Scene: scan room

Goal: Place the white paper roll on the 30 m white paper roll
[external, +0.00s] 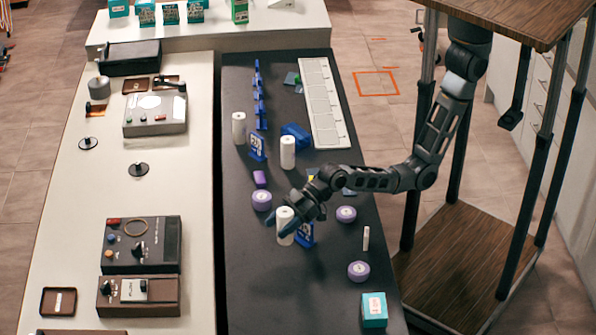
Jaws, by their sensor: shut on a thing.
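Three white paper rolls stand upright on the black table. One white paper roll (285,226) is at my gripper (290,222), whose fingers are shut around it near the front middle of the table. Another white paper roll (288,153) stands farther back, near a blue object. A third white paper roll (238,129) stands at the back left, next to a blue number sign. I cannot read which roll is marked 30 m. A blue sign (305,234) stands just right of the held roll. Whether the held roll touches the table is unclear.
A teal box (374,309) stands at the front right. A blue object (296,134) and a white segmented tray (324,103) are farther back. The front left of the black table is clear.

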